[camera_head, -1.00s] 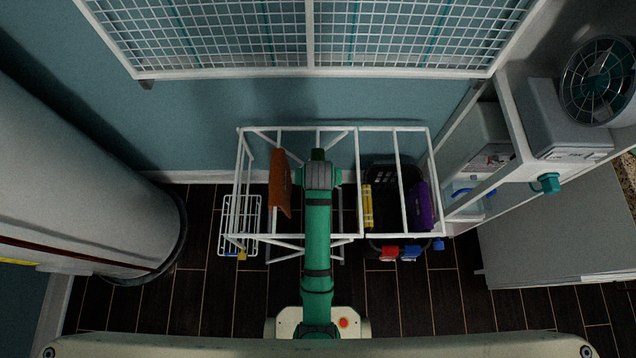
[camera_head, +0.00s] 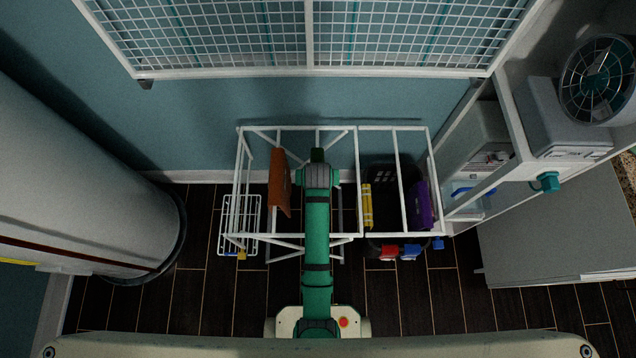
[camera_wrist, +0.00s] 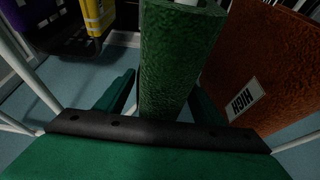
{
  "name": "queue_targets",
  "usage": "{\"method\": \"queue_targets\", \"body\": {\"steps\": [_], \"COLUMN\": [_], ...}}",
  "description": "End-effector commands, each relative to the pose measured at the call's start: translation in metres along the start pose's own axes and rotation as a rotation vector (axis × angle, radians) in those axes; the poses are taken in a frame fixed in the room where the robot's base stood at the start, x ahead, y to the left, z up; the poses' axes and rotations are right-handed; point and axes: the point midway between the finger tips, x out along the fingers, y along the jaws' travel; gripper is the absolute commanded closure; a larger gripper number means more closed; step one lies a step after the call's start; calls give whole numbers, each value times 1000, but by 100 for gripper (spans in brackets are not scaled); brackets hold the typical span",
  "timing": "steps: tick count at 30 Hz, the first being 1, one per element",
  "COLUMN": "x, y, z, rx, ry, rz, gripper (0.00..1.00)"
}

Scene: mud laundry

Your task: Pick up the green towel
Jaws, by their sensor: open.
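The green towel (camera_wrist: 178,50) hangs over a white rail in the middle of the wrist view. It is textured and dark green. My gripper (camera_wrist: 163,88) is open, with one finger on each side of the towel's lower part. I cannot tell whether the fingers touch the cloth. In the head view, my green arm (camera_head: 317,215) reaches over the white drying rack (camera_head: 345,236) and covers most of the place where the towel hangs.
An orange towel (camera_head: 280,183), labelled "HIGH" in the wrist view (camera_wrist: 262,75), hangs close beside the green one. A yellow cloth (camera_head: 367,206) and a purple cloth (camera_head: 420,205) hang at the right. A white wire basket (camera_head: 240,215) stands left; a wire grid (camera_head: 310,72) is above.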

Motion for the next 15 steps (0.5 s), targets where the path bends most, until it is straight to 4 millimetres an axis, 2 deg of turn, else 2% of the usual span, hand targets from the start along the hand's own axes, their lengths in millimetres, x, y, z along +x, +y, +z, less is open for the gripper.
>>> {"method": "queue_targets", "body": {"steps": [15], "x": [3], "y": [0], "z": [1], "rx": [0], "ry": [0], "rz": [0], "gripper": [38]}}
